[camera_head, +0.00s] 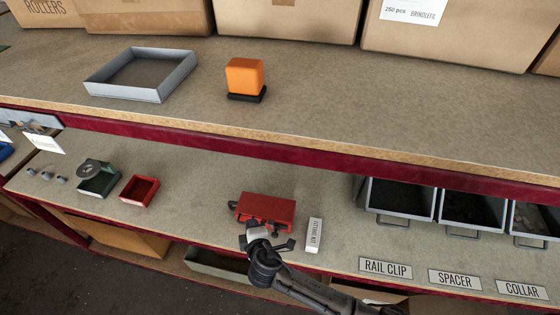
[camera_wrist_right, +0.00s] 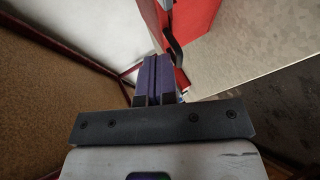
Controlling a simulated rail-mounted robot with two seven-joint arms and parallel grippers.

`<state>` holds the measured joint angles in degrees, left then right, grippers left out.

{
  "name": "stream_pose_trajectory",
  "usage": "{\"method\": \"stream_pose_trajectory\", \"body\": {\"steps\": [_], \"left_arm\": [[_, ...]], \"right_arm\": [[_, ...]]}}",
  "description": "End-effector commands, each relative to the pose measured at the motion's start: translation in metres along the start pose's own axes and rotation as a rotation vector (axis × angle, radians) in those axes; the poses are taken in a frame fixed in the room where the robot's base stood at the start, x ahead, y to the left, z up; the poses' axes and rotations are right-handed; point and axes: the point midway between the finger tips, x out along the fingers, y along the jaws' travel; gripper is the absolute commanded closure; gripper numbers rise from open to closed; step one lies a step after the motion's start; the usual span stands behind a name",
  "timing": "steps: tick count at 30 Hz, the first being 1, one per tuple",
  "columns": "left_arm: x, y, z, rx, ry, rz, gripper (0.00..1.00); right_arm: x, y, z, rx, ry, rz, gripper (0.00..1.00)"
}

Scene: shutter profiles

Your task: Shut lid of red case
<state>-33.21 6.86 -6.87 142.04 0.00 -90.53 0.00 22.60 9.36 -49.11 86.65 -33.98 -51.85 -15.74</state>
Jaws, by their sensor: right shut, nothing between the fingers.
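The red case (camera_head: 267,204) sits near the front of the lower shelf in the head view, with dark fittings on its front and left side. Its top looks flat, but I cannot tell whether the lid is fully down. In the right wrist view red case surfaces (camera_wrist_right: 198,14) show at the top, with a dark curved fitting beside them. My right gripper (camera_head: 268,231) is at the front of the case and hides part of it. Its fingers (camera_wrist_right: 160,72) are shut together and empty, close to the case; contact is unclear. My left gripper is not in view.
A white labelled box (camera_head: 314,235) stands just right of the case. A small open red box (camera_head: 140,190) and a green box (camera_head: 98,181) are to the left. Grey bins (camera_head: 398,199) stand at right. The upper shelf (camera_head: 330,110) overhangs behind.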

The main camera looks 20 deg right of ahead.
Motion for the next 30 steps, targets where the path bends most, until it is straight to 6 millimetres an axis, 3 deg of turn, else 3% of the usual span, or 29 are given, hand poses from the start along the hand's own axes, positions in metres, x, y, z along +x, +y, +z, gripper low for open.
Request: {"method": "stream_pose_trajectory", "body": {"steps": [12, 30], "left_arm": [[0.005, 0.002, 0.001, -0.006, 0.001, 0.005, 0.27], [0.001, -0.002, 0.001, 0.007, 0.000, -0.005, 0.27]], "right_arm": [[0.003, -0.015, -0.004, -0.003, 0.008, -0.002, 1.00], [0.001, -0.012, -0.005, -0.003, 0.008, -0.002, 1.00]]}}
